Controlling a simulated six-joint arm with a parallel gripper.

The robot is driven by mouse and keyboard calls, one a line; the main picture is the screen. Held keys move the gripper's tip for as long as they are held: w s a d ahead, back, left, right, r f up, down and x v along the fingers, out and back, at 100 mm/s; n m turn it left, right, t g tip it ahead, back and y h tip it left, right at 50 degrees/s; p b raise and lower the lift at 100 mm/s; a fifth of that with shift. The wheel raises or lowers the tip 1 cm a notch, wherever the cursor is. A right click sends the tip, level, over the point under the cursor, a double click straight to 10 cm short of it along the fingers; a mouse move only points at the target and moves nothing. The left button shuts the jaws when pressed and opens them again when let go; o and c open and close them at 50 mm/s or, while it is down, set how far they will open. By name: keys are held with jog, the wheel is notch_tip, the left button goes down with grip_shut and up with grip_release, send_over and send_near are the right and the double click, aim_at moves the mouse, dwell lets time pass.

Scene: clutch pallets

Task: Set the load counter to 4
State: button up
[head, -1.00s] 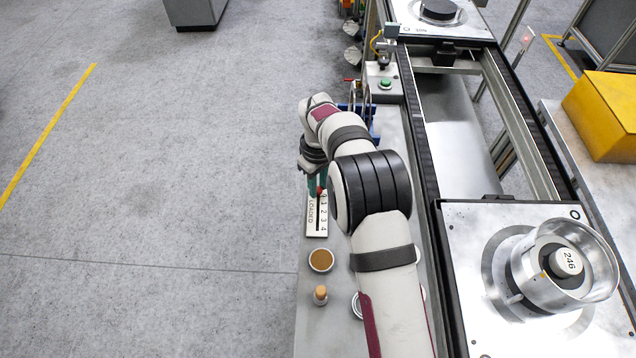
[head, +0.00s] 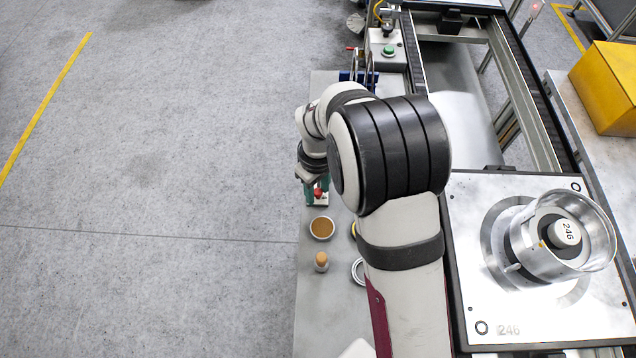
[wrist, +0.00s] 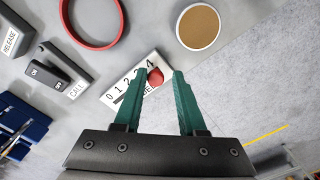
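The load counter is a white plate (wrist: 118,93) with a row of digits from 0 to 4 and a red knob (wrist: 156,77). The knob sits at the 4 end of the row, beside the digit 4. In the head view the red knob (head: 318,194) shows near the plate's near end (head: 318,203). My gripper (wrist: 160,72) is over that end with its green fingers apart, one on each side of the knob. A gap shows between the knob and the right finger; the left finger looks close to it. The left finger hides part of the plate's lettering.
A brown-filled round dish (head: 322,228) and a cork-topped peg (head: 321,262) stand nearer on the bench. The wrist view shows a red ring (wrist: 92,42), a CALL switch (wrist: 58,68) and blue parts (wrist: 22,122). A conveyor pallet (head: 470,240) lies to the right.

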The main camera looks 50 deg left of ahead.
aim_at(318, 193)
jog(key=shift+o, duration=1.2)
jog(key=shift+w, duration=0.1)
jog(key=shift+r, duration=0.15)
notch_tip(318, 193, up, 16)
jog(key=shift+f, duration=0.25)
